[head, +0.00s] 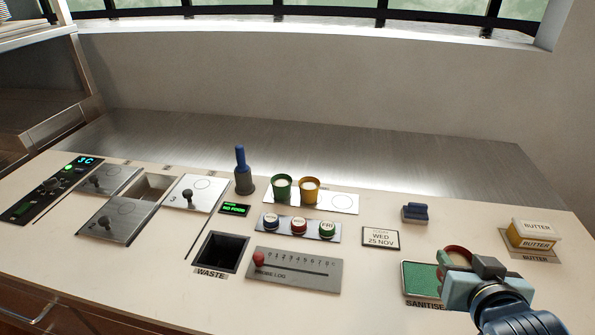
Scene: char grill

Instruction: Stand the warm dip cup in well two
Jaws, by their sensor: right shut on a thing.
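My right gripper (462,264) is at the lower right over the sanitise pad, shut on a red-rimmed cup (456,251). Its jaws hide most of the cup, and I cannot tell whether it is the warm one. A green cup (281,188) and a yellow cup (309,191) stand side by side on a white plate at the middle. An open, empty-looking well (152,188) lies at the left among metal lids, beside a lid marked 3 (192,193). My left gripper is not in view.
A blue-handled tool (242,171) stands upright between the lids and cups. A square waste opening (220,252), a probe log panel (295,270), day discs (299,227), a date card (381,238), a blue block (415,213), a green sanitise pad (419,280) and butter (533,235) occupy the counter.

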